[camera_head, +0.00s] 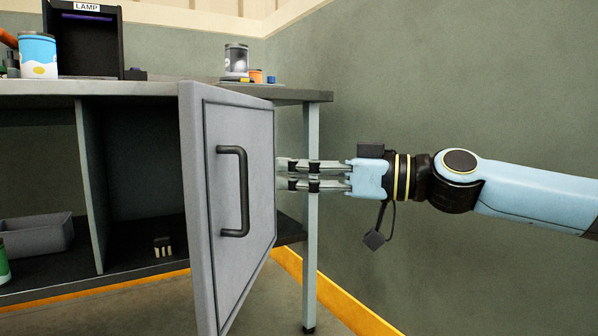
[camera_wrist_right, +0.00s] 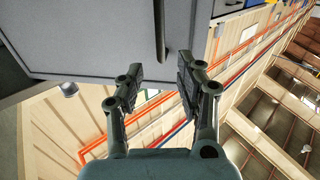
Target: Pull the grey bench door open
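The grey bench door (camera_head: 255,130) stands swung out from the bench, its outer face with the black bar handle (camera_head: 244,190) turned toward my head camera. Behind it the compartment (camera_head: 140,160) is uncovered. My right gripper (camera_head: 282,174) is to the right of the door, its fingertips close to the door's right edge; I cannot tell whether they touch. In the right wrist view, the fingers of the gripper (camera_wrist_right: 160,72) are apart with nothing between them. The door (camera_wrist_right: 100,35) and its handle (camera_wrist_right: 160,30) lie just past the fingertips. My left gripper is out of view.
A grey bin (camera_head: 40,235) sits on the lower shelf. A bench leg (camera_head: 310,240) stands below my right gripper, near the wall.

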